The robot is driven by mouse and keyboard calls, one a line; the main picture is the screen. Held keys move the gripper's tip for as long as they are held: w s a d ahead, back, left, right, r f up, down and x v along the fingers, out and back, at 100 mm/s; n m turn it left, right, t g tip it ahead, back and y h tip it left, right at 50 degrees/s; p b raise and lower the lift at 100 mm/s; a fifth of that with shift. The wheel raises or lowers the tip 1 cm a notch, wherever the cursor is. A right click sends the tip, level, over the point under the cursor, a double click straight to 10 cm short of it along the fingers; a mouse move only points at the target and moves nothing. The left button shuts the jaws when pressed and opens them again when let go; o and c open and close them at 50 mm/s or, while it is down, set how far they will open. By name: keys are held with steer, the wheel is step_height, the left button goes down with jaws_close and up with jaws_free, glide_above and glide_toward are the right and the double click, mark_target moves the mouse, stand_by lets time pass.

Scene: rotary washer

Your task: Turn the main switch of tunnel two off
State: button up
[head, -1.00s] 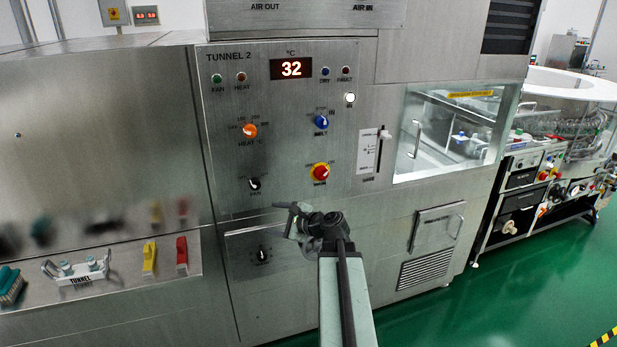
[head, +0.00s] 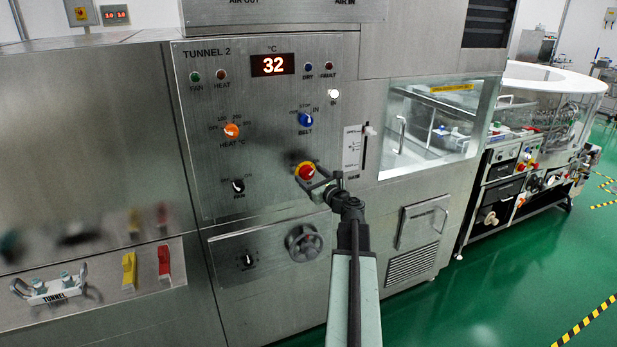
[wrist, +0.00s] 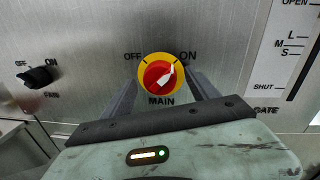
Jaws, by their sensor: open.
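The main switch (head: 306,172) is a red knob on a yellow ring, low on the Tunnel 2 panel (head: 215,120). In the wrist view the main switch (wrist: 158,76) has its white pointer up and to the right, toward ON; OFF is printed at its upper left. My gripper (head: 314,180) is open at the switch. In the wrist view the fingers of my gripper (wrist: 163,88) stand to the left and right of the knob, with the knob between them. I cannot tell whether they touch it.
The fan knob (head: 238,186) is left of the switch and the belt knob (head: 305,119) above it. The gate slider (head: 368,131) is to the right. A handwheel (head: 304,242) sits below. Green floor (head: 450,310) is free at the right.

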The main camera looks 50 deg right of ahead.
steer(key=shift+w+d, duration=0.1)
steer(key=shift+w, duration=0.2)
steer(key=c, duration=1.4)
